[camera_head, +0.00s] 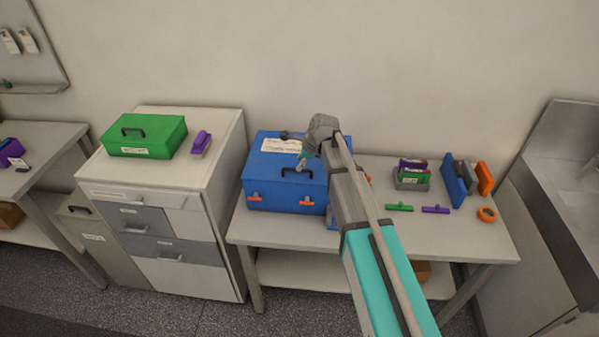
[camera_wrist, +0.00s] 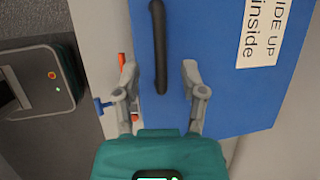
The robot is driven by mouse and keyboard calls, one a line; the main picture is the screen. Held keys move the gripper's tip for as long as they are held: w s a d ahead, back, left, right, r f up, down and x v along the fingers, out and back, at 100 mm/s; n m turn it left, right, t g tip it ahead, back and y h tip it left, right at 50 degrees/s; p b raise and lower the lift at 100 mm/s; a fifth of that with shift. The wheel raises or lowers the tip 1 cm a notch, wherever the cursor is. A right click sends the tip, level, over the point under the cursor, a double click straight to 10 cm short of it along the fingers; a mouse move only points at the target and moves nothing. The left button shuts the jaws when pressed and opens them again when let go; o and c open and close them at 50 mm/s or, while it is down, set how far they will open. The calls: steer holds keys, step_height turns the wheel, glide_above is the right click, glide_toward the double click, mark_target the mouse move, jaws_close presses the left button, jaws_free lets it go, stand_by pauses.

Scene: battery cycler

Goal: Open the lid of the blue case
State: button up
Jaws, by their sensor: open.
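The blue case (camera_head: 285,195) stands on the table with its lid closed. Its lid has a black handle (camera_head: 297,173), a white label (camera_head: 281,145) and two orange latches on the front (camera_head: 306,201). My gripper (camera_head: 304,157) is above the lid near the handle, and my arm hides the case's right side. In the wrist view my gripper (camera_wrist: 156,85) is open, with its two fingers on either side of the lower part of the black handle (camera_wrist: 158,45). I cannot tell whether the fingers touch it. The blue lid (camera_wrist: 215,40) fills much of that view.
A green case (camera_head: 146,145) and a purple item (camera_head: 201,143) sit on the drawer cabinet (camera_head: 215,160) at left. Several small items, including a grey bin (camera_head: 411,182) and an orange ring (camera_head: 487,214), lie on the table right of my arm. A wall stands behind.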

steer(key=shift+b+x, duration=1.25)
steer(key=shift+x, duration=0.5)
steer(key=shift+c, duration=0.3)
jaws_close()
